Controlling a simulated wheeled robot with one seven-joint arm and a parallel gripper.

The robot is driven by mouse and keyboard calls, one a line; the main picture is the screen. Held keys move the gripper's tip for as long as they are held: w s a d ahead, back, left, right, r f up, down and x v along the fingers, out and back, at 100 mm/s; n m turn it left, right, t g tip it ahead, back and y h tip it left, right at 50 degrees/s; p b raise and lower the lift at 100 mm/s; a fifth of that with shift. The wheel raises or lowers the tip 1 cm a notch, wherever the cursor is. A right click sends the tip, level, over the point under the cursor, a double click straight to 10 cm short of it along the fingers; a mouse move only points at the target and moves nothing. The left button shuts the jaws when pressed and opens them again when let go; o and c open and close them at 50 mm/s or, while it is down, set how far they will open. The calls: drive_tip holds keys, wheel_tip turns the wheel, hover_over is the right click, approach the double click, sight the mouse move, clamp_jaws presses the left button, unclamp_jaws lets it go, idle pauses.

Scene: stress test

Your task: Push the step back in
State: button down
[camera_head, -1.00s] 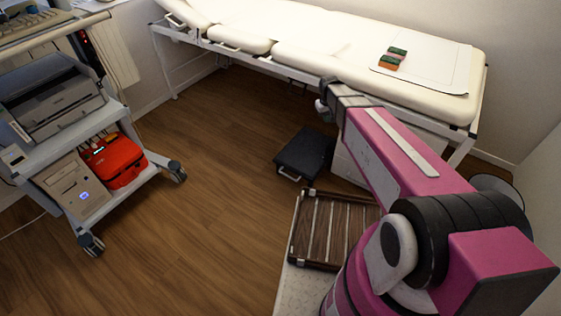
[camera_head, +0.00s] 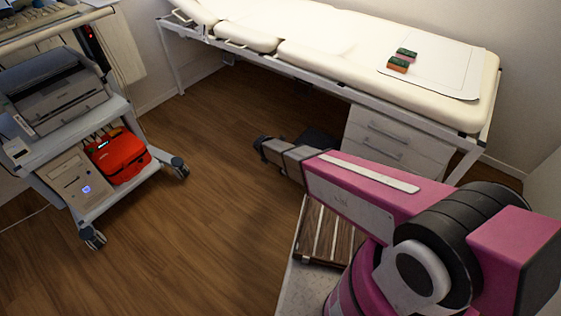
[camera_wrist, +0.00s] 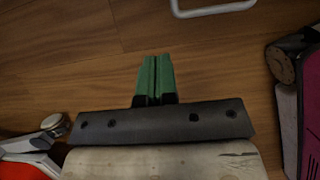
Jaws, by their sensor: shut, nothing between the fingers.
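The step (camera_head: 318,138) is a low dark box on the floor under the couch, beside the drawer unit. My arm hides most of it in the head view. A pale handle bar (camera_wrist: 215,9), seemingly the step's, shows at the top edge of the wrist view. My gripper (camera_head: 257,148) is above the floor to the left of the step in the head view. In the wrist view its green fingers (camera_wrist: 156,57) are together and empty, over bare wood floor and apart from the handle.
A white drawer unit (camera_head: 400,130) stands under the cream couch (camera_head: 320,38). A wheeled cart (camera_head: 95,205) with a red bag (camera_head: 118,157) is at the left. The wood floor (camera_head: 190,240) between cart and arm is clear.

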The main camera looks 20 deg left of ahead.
sight(316, 129)
drive_tip(key=w+d+f, duration=0.3)
drive_tip(key=w+f, duration=0.4)
drive_tip(key=f, duration=0.2)
drive_tip(key=shift+w, duration=0.15)
idle(0.4)
drive_tip(key=w+d, duration=0.4)
drive_tip(key=w, duration=0.6)
drive_tip(key=w+d, duration=0.4)
drive_tip(key=w, duration=0.7)
drive_tip(key=w+d, duration=0.5)
drive_tip(key=w, duration=0.6)
drive_tip(key=shift+d+f, duration=0.1)
drive_tip(key=shift+f, duration=0.05)
